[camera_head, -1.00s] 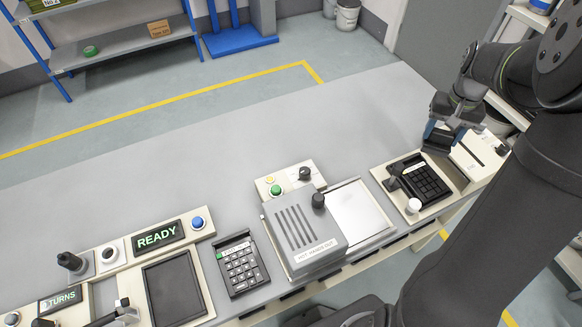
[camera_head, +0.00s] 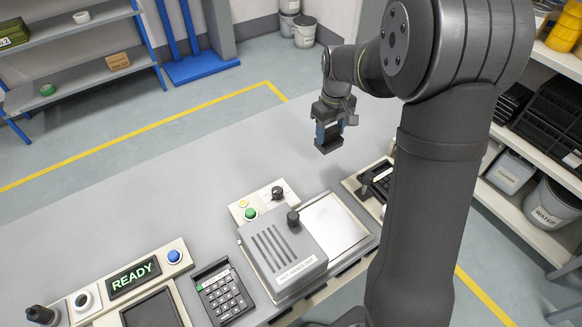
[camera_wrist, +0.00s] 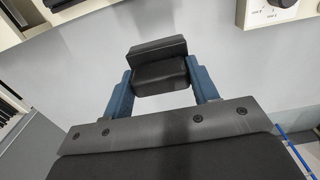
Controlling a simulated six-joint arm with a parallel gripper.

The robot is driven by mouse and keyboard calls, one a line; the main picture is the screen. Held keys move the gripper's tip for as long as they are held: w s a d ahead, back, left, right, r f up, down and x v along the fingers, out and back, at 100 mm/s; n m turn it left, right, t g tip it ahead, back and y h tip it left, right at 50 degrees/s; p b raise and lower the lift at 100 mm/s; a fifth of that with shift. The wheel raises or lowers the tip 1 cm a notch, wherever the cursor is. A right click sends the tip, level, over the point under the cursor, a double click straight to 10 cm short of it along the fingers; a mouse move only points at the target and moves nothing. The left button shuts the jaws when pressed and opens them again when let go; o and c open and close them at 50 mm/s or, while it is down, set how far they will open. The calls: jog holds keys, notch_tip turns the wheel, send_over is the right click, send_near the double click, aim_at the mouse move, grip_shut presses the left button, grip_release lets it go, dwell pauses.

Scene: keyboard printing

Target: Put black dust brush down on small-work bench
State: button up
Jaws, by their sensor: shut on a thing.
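The black dust brush (camera_head: 328,143) is held between the blue fingers of my gripper (camera_head: 329,128), above the grey bench top. In the wrist view the brush (camera_wrist: 160,72) is a dark block pinched between the two blue fingers (camera_wrist: 161,88), with grey surface behind it. The small-work bench (camera_head: 95,215) is the long grey worktop; I cannot tell from the pictures whether another surface bears that name. The gripper is over its back right part, behind the hot-marked machine.
A grey lidded machine (camera_head: 285,250) with a white plate, a keypad (camera_head: 222,292) and a READY panel (camera_head: 133,277) line the front edge. The back left of the bench is clear.

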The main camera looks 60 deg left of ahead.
notch_tip(320, 180, down, 10)
jog(key=shift+r, duration=0.2)
jog(key=shift+f, duration=0.1)
jog(key=shift+f, duration=0.1)
jog(key=o, duration=1.2)
notch_tip(320, 180, up, 12)
jog(key=shift+r, duration=0.2)
